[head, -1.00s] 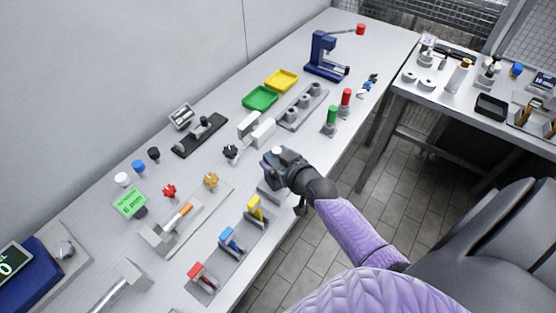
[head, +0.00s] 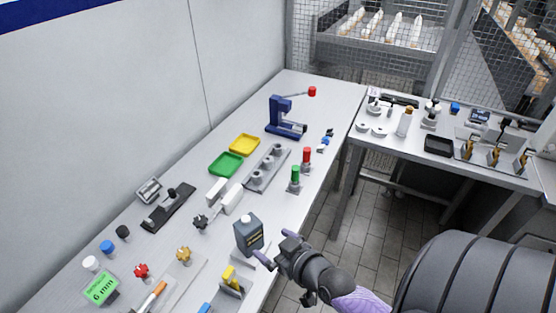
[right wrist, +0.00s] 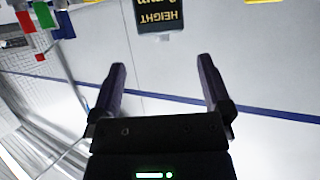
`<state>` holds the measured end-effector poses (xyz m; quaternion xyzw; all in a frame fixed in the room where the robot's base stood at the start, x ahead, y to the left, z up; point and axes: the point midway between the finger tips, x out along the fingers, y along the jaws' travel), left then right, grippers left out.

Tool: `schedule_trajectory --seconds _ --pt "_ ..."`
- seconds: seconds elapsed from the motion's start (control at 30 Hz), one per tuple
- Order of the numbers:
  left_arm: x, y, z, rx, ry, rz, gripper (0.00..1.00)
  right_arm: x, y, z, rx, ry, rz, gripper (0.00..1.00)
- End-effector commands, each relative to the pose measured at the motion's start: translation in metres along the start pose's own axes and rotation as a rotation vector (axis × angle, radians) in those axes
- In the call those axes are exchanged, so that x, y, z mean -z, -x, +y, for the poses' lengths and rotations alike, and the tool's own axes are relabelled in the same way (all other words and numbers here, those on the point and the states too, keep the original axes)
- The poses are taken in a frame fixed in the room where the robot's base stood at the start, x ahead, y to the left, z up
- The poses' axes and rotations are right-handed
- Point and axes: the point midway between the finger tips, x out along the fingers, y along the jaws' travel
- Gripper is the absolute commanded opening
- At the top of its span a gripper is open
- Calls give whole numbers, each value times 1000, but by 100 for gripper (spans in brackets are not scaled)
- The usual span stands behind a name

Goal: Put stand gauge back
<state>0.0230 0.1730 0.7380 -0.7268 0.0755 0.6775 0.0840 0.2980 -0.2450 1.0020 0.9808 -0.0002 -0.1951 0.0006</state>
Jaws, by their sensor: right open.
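A dark grey block with a pale round knob on top and a yellow-lettered label, likely the stand gauge (head: 249,236), stands upright near the bench's front edge. In the right wrist view its label (right wrist: 160,18) appears upside down and reads "HEIGHT". A light grey pad (head: 264,262) shows at its foot; I cannot tell how squarely the block sits on it. My right gripper (head: 277,247) is open and empty, just right of the block and apart from it. The open fingers also show in the right wrist view (right wrist: 160,68). My left gripper is not in view.
A yellow-topped piece (head: 230,276) stands just in front. White blocks (head: 231,198), a green tray (head: 226,164), a yellow tray (head: 244,144), green (head: 295,174) and red (head: 306,155) cylinders and a blue press (head: 285,118) stand farther back. A second table (head: 480,174) is at right.

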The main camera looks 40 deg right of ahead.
Motion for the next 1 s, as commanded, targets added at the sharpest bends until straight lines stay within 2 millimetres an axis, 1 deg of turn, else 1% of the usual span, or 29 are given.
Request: schedule_trajectory --seconds 0.03,0.1,0.2,0.23,0.27,0.33,0.37,0.4,0.43,0.47,0.5,0.57,0.6,0.63,0.7,0.77,0.83,1.0 --pt "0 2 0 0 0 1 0 1 6 0 1 1 -1 100" --pt "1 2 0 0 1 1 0 0 10 0 0 1 -1 100" --pt "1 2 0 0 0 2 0 0 11 0 0 0 0 100" --pt "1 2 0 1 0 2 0 -4 11 0 -1 0 -11 100" --pt "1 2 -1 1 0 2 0 -14 10 -1 -3 -2 -35 100" --pt "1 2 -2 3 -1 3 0 -63 7 -6 -9 -4 -162 100" --pt "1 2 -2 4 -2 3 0 -94 9 -10 -9 -2 -245 100" --pt "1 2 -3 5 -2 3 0 -140 16 -19 -5 7 -370 100" --pt "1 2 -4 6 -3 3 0 -174 24 -26 3 19 -468 100" --pt "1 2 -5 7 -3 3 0 -206 36 -34 14 35 -563 100" --pt "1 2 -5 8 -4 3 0 -243 55 -44 31 59 -682 100" --pt "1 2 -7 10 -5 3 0 -287 86 -57 59 102 -837 100" --pt "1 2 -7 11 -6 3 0 -308 105 -62 78 133 -920 100" --pt "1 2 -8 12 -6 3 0 -320 118 -65 90 152 -973 100" --pt "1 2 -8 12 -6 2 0 -338 140 -69 110 189 -1057 100" --pt "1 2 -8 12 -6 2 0 -345 150 -70 119 207 -1093 100" --pt "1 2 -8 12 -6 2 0 -347 154 -70 122 211 -1104 100" --pt "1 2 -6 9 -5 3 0 -348 153 -70 121 210 -1102 100"
